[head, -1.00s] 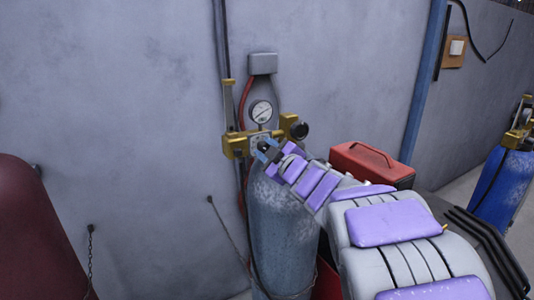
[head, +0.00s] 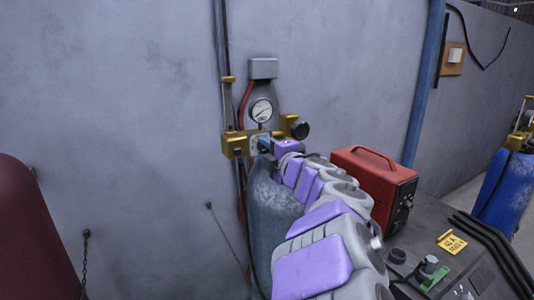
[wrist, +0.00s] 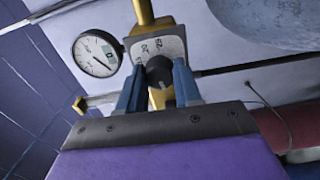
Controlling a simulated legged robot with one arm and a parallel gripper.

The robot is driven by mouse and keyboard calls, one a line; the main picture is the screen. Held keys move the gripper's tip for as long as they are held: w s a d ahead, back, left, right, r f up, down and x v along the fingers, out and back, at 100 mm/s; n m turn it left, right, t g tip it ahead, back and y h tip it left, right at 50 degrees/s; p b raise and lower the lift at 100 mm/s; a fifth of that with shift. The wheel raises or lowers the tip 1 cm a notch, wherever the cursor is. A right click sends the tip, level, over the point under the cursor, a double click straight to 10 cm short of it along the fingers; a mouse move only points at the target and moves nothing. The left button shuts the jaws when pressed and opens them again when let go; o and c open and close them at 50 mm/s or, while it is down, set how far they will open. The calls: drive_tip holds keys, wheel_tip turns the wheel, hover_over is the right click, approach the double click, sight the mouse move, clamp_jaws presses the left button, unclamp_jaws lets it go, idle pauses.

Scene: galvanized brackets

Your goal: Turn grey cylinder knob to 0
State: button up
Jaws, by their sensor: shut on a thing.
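The grey cylinder (head: 272,200) stands against the wall, with a brass regulator (head: 235,146) and a round white gauge (head: 261,110) at its top. In the wrist view the dark knob (wrist: 159,72) sits in front of a pale dial plate (wrist: 160,48) with numbers, of which a 20 can be read. A pale mark shows on the knob's face; I cannot tell which number it points to. My gripper (wrist: 158,78) has its blue fingers on both sides of the knob and is shut on it. In the head view my gripper (head: 263,145) hides the knob.
A second black knob (head: 300,130) sits right of the regulator, close to my arm. A red box-shaped machine (head: 375,185) stands right of my arm. A blue cylinder (head: 505,185) is at the far right and a dark red tank (head: 30,230) at the left.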

drive_tip(key=shift+f+n, duration=0.3)
drive_tip(key=o, duration=0.7)
drive_tip(key=shift+c, duration=0.2)
drive_tip(key=o, duration=0.4)
drive_tip(key=shift+a+r, duration=0.1)
drive_tip(key=shift+s, duration=0.15)
